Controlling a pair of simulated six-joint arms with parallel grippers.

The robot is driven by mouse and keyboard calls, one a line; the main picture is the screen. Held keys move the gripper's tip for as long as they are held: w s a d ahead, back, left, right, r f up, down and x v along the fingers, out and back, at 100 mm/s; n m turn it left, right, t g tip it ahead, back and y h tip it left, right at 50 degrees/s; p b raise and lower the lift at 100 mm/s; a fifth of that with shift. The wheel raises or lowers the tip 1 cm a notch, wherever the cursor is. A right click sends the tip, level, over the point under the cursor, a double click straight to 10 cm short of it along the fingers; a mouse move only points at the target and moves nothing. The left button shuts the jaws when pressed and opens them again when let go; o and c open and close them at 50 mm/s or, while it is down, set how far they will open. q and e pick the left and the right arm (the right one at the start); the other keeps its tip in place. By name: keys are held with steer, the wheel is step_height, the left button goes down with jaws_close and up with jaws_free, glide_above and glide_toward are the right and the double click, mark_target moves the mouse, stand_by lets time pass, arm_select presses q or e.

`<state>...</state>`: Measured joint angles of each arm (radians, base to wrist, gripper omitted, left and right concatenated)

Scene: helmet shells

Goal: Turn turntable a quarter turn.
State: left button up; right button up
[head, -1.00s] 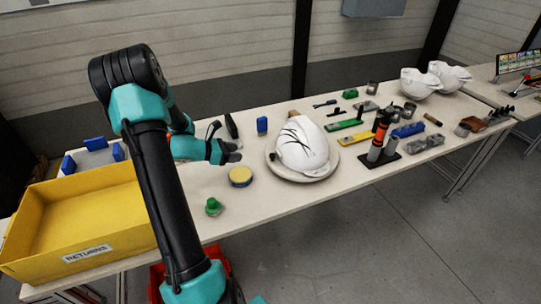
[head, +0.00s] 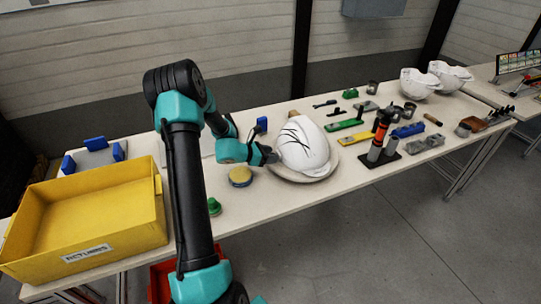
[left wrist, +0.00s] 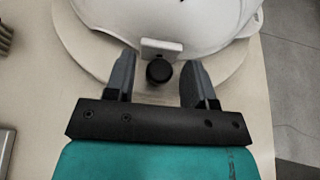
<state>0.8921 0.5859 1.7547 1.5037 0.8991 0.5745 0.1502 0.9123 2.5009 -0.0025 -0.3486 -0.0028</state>
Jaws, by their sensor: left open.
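The turntable (head: 321,178) is a pale round disc on the table, with a white helmet shell (head: 303,146) marked by dark lines standing on it. In the left wrist view, the turntable (left wrist: 247,75) curves around the helmet (left wrist: 150,18). A dark round knob (left wrist: 159,71) with a pale block behind it sits at the near edge. My left gripper (head: 276,157) is at the left edge of the turntable. In the left wrist view, its open fingers (left wrist: 157,80) stand on either side of the knob, with gaps visible. My right gripper is not in view.
A yellow bin (head: 95,215) stands at the left end of the table. A yellow-topped round pad (head: 240,175) and a green knob (head: 214,206) lie near my left arm. A stand with upright tools (head: 381,140) is right of the turntable, with several small tools behind.

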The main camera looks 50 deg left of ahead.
arm_select(q)
steer(key=shift+w+f, duration=0.1)
steer(key=shift+w, duration=0.1)
jaws_close()
stand_by(0.4)
